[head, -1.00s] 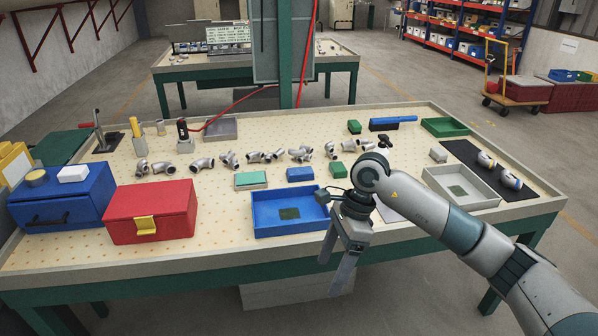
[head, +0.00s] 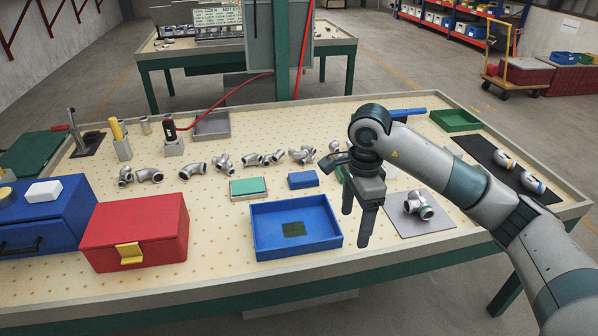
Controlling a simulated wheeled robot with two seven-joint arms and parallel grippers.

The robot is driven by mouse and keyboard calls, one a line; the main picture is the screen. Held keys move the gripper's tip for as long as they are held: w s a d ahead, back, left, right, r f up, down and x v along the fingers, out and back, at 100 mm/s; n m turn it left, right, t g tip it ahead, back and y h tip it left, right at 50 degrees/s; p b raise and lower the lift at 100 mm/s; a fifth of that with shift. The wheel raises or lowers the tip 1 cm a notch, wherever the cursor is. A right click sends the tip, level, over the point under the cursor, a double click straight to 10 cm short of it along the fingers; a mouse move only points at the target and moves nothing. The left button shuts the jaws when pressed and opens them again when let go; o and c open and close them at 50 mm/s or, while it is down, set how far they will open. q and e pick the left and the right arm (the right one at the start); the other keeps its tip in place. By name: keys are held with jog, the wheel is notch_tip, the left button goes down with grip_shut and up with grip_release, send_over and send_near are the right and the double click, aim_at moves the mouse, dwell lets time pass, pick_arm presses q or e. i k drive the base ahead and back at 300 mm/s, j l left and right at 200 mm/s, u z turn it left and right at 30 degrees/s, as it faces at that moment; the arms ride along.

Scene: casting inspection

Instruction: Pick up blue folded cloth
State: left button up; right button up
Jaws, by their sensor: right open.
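The blue folded cloth (head: 303,179) is a small, flat blue block-like shape. It lies on the pegboard table behind the blue tray (head: 262,252), to the right of a green block on a pale base (head: 249,188). My right gripper (head: 356,229) is open and empty, with its fingers pointing down. In the picture it is to the right of the cloth and nearer the front, beside the blue tray's right wall, apart from the cloth. My left gripper is not in view.
A red box (head: 135,232) and a blue box (head: 45,232) stand at the left. Several metal fittings (head: 193,170) lie in a row behind the cloth. A grey mat with a fitting (head: 400,222) is right of my gripper. Bare table lies left of the blue tray.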

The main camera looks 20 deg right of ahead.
aim_at(308, 178)
jog(key=i, duration=1.35)
